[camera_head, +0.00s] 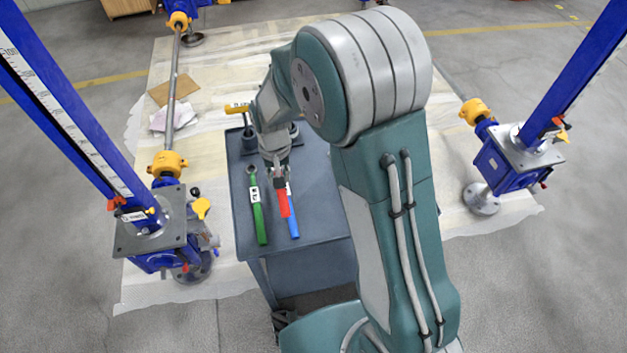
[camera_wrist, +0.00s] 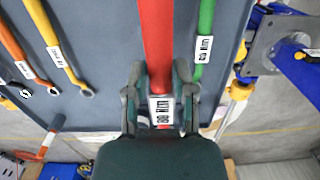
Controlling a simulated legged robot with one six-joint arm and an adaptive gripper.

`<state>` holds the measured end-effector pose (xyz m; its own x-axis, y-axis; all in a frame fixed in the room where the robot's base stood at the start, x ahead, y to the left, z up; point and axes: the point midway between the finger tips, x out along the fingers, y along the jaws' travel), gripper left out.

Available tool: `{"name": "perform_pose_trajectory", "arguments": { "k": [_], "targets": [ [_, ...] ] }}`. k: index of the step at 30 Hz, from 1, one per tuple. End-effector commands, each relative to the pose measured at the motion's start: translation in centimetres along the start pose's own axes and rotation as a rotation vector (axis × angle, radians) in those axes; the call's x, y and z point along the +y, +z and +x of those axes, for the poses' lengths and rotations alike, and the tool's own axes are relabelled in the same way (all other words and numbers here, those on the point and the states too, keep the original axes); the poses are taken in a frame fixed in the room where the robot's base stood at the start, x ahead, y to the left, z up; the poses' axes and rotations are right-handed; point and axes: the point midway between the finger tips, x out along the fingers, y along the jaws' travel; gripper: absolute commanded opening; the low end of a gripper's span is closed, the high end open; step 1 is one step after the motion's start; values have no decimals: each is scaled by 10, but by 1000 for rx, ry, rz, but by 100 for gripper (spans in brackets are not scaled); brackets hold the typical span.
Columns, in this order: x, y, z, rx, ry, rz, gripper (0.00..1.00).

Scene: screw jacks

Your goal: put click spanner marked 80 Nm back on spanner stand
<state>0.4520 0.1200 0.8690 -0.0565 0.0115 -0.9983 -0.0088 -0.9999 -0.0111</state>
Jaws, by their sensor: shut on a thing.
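My gripper (camera_wrist: 158,85) is shut on a red spanner (camera_wrist: 155,40). Its white label (camera_wrist: 161,110), between the fingers, appears to read 80 Nm. In the head view the red handle (camera_head: 283,203) points toward the near side, below my gripper (camera_head: 278,178), over the grey cart top (camera_head: 325,205). I cannot tell its height above the cart. A green spanner (camera_head: 258,210) lies to its left and a blue one (camera_head: 293,222) shows partly behind it. The spanner stand is not clearly visible; dark shapes (camera_head: 248,140) at the cart's far end are partly behind my arm.
In the wrist view, a yellow spanner (camera_wrist: 57,45) and an orange spanner (camera_wrist: 14,48) are at left, and the labelled green spanner (camera_wrist: 204,45) is close at right. Blue screw jacks (camera_head: 150,235) and (camera_head: 510,160) flank the cart. A yellow piece (camera_head: 237,108) shows at its far left.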

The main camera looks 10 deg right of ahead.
Motion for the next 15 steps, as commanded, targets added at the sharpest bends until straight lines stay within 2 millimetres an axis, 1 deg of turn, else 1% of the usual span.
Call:
{"name": "perform_pose_trajectory", "arguments": {
  "k": [1, 7, 12, 15],
  "targets": [
    [12, -2, 4, 0, 0, 7, 0],
    [53, -8, 22, 0, 0, 7, 0],
    [75, -12, 51, -2, 0, 3, 0],
    [85, -14, 63, 0, 0, 2, 0]
  ]
}}
